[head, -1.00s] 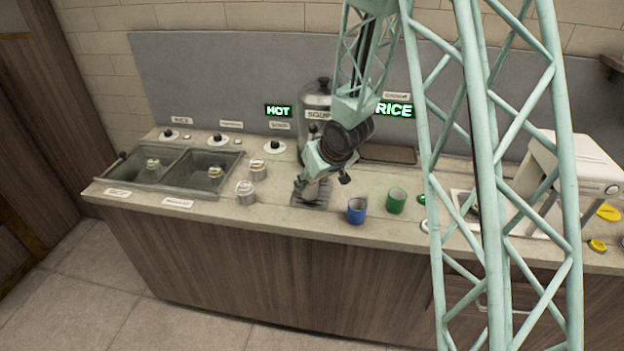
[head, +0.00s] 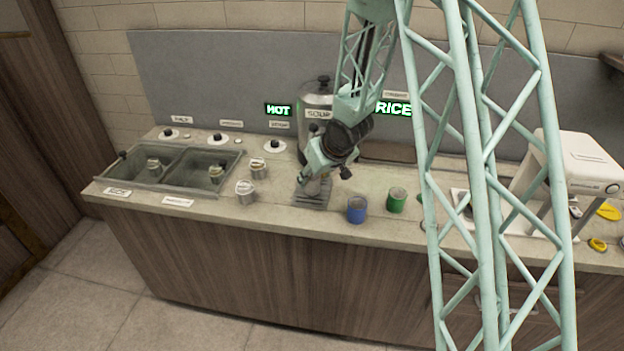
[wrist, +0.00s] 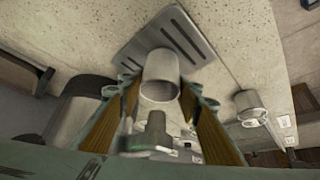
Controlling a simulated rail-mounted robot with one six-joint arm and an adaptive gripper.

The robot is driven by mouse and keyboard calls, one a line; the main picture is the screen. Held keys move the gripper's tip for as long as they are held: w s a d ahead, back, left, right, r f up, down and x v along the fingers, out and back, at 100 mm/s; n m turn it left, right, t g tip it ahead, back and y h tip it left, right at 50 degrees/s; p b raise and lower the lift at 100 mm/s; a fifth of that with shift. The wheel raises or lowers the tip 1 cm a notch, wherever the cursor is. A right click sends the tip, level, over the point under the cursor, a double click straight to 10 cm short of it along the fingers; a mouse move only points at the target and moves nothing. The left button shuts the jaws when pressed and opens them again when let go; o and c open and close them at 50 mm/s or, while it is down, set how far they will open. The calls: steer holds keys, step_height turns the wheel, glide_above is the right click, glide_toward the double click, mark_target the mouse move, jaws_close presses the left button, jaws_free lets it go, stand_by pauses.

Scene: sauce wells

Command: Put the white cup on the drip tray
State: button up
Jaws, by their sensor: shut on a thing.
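The white cup (wrist: 160,68) is between the two fingers of my gripper (wrist: 158,105) in the wrist view, and the gripper is shut on it. The drip tray (wrist: 190,38), a grey slotted plate, lies on the counter at the cup's far end. In the head view my gripper (head: 314,180) is low over the drip tray (head: 312,203), and the cup (head: 322,186) is mostly hidden by it. I cannot tell whether the cup's base touches the tray.
A blue cup (head: 356,211) and a green cup (head: 396,201) stand right of the tray. Metal canisters (head: 245,194) stand to its left, near the sunken wells (head: 182,169). A soup urn (head: 317,97) stands behind. The counter's front edge is close to the tray.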

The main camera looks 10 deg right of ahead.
steer(key=shift+f, duration=0.2)
steer(key=o, duration=0.9)
steer(key=shift+r, duration=0.3)
steer(key=shift+s+d+r, duration=0.1)
steer(key=shift+s+r, duration=0.2)
steer(key=shift+r, duration=0.2)
steer(key=shift+p+v, duration=2)
steer(key=shift+v, duration=3.35)
steer(key=shift+r, duration=0.1)
